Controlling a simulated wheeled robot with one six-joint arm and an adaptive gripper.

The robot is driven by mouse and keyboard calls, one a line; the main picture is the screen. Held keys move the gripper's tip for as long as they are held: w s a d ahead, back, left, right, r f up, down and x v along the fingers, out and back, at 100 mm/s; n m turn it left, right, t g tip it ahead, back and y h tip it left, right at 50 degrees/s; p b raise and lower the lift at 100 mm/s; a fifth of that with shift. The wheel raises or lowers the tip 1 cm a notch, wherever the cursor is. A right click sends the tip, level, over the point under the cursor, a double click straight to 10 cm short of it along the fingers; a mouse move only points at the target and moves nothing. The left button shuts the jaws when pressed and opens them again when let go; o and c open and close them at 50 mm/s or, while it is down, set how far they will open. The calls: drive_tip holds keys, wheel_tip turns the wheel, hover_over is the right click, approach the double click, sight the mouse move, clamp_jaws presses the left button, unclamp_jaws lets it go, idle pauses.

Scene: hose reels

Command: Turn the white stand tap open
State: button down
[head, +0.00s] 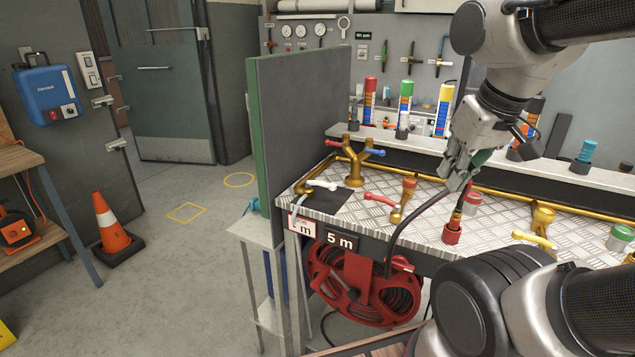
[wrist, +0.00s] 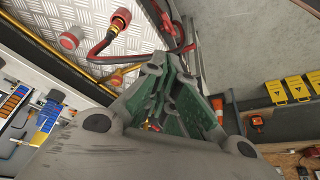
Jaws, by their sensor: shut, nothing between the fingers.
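The white-handled tap (head: 322,185) is a brass stand tap at the left end of the bench top. Its white lever points to the right, roughly level. I cannot pick it out in the wrist view. My gripper (head: 464,172) is well to the right of it, above the bench, with the red-handled tap (head: 380,198) between them. Its green-padded fingers fill the middle of the wrist view (wrist: 172,100). They are shut and empty, apart from the white tap.
A yellow-handled tap (head: 534,239) is on the right. A brass two-way valve (head: 357,164) stands behind the white tap. A grey panel (head: 305,125) rises at the bench's left end. A dark hose (head: 415,215) and a red reel (head: 365,280) are at the front.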

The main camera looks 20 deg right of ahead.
drive_tip(key=shift+w+a, duration=0.1)
drive_tip(key=shift+a, duration=0.15)
drive_tip(key=c, duration=2.2)
unclamp_jaws()
